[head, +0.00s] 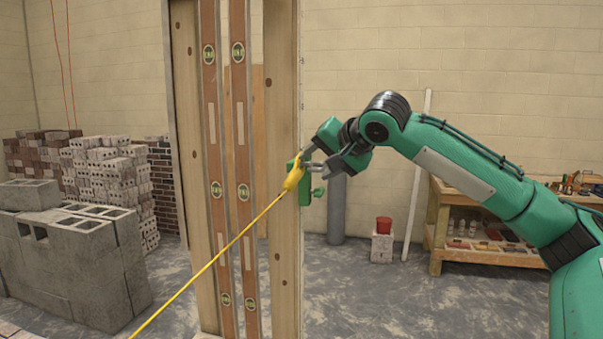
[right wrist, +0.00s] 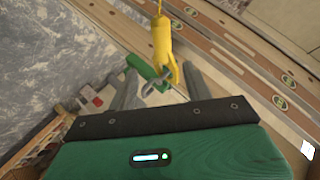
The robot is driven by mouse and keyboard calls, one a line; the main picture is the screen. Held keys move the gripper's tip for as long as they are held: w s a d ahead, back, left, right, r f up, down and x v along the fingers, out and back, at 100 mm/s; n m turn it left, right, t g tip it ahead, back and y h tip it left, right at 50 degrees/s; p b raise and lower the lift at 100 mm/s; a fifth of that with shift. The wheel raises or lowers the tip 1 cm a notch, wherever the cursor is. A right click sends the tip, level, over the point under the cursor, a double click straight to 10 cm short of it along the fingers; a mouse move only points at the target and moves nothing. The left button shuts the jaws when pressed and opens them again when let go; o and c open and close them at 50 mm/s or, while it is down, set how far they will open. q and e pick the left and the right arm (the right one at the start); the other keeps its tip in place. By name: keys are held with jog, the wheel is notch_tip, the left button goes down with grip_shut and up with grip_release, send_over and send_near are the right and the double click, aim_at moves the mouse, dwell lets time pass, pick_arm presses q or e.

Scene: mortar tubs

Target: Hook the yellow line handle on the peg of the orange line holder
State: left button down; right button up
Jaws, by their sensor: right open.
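The yellow line handle (head: 293,178) is by the edge of the wooden post, with its yellow line running taut down to the lower left. The holder (head: 306,190) on the post looks green, not orange, with a small green knob at its right. In the right wrist view the handle (right wrist: 161,42) has its forked end at the grey metal peg (right wrist: 156,87) of the green holder (right wrist: 139,66); whether it is around the peg or only beside it, I cannot tell. My right gripper (head: 316,162) is open, its fingers either side of the handle's end (right wrist: 160,85). My left gripper is out of view.
The wooden post (head: 284,110) stands beside two long brown levels (head: 241,130). Grey blocks (head: 70,255) and brick stacks (head: 100,175) are at left.

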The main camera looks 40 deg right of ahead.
aim_at(299, 175)
jog(key=p+x, duration=0.1)
jog(key=x, duration=0.4)
jog(key=shift+w, duration=0.25)
jog(key=x, duration=0.4)
jog(key=shift+p, duration=0.4)
jog(key=shift+w+f, duration=0.4)
jog(key=shift+w, duration=0.15)
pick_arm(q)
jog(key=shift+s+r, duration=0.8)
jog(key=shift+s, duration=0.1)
pick_arm(e)
jog(key=shift+c, duration=0.3)
jog(key=shift+a, duration=0.1)
jog(key=c, duration=1)
pick_arm(q)
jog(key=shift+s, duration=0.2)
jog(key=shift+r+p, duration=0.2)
jog(key=shift+p, duration=0.1)
pick_arm(e)
jog(key=shift+w+r, duration=0.1)
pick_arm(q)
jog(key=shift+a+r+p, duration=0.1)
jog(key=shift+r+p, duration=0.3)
pick_arm(e)
jog(key=shift+w+d, duration=0.3)
jog(key=shift+d, duration=0.25)
